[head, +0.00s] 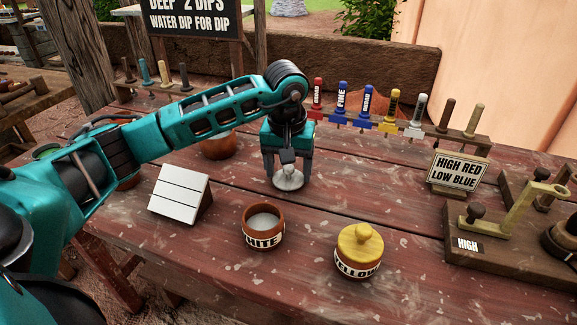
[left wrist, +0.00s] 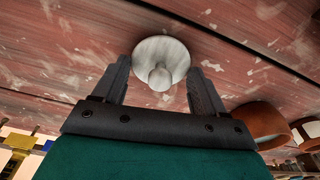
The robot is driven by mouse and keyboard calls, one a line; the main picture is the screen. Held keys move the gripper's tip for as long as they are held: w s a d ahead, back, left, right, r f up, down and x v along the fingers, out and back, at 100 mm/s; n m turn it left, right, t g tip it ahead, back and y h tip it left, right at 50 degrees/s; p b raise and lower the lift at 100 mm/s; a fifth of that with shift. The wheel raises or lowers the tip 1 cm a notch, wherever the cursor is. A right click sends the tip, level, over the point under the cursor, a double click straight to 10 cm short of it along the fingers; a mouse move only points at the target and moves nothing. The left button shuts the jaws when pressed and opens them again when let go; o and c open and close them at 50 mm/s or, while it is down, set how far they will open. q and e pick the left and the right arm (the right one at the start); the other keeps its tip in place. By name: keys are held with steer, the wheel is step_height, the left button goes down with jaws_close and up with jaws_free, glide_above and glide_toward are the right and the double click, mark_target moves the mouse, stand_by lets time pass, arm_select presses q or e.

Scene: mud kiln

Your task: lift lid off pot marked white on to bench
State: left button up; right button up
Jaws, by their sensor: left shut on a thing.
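The pot marked WHITE (head: 263,228) stands on the bench (head: 330,292) with its mouth uncovered and pale glaze inside. My left gripper (head: 287,172) is behind it, pointing down, shut on the knob of the white lid (head: 289,183). The lid is level, low over the bench boards or resting on them; I cannot tell which. In the left wrist view the round pale lid (left wrist: 162,50) shows between the two fingers (left wrist: 160,82). My right gripper is not in view.
A pot marked YELLOW (head: 358,262) with its yellow lid on stands right of the white pot. A white tilted board (head: 179,196) stands left. A brown bowl (head: 218,147) is behind the arm. Coloured-handled tools (head: 365,101) stand at the back. A wooden stand (head: 515,245) is at right.

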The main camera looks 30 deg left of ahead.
arm_select(q)
steer(key=o, duration=1.1)
steer(key=shift+r+p, duration=2.7)
steer(key=shift+r, duration=1.05)
steer(key=shift+f, duration=0.1)
